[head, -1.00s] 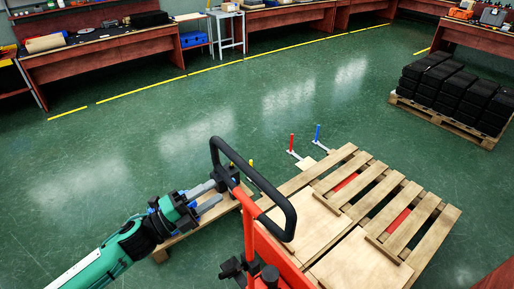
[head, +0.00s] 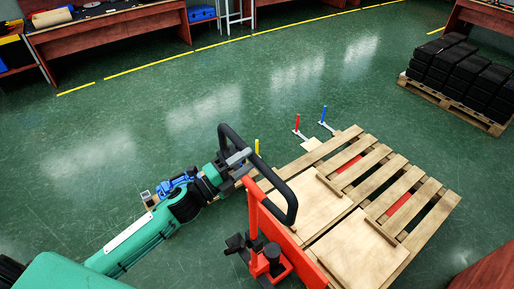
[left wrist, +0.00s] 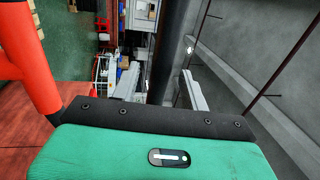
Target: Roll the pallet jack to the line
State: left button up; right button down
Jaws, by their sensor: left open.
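The pallet jack (head: 258,225) is red-orange with a black loop handle (head: 291,205). Its body stands at a wooden slatted pallet (head: 374,187), which carries flat wooden boards. My left gripper (head: 240,163) is at the left side of the handle loop. In the left wrist view my left gripper (left wrist: 163,88) has its two grey fingers apart, with the black handle bar (left wrist: 176,45) running between them. I cannot tell whether either finger touches the bar. Part of the red jack (left wrist: 38,60) shows at the left there. My right gripper is not in view.
A yellow line (head: 210,46) crosses the green floor before the workbenches (head: 110,38). A pallet of black blocks (head: 460,75) stands at the upper right. Red (head: 297,122) and blue (head: 323,114) upright posts stand just beyond the wooden pallet. The middle floor is clear.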

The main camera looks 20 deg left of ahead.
pick_arm(q)
jog(key=shift+p+x, duration=0.7)
jog(key=shift+x, duration=1.45)
grip_shut()
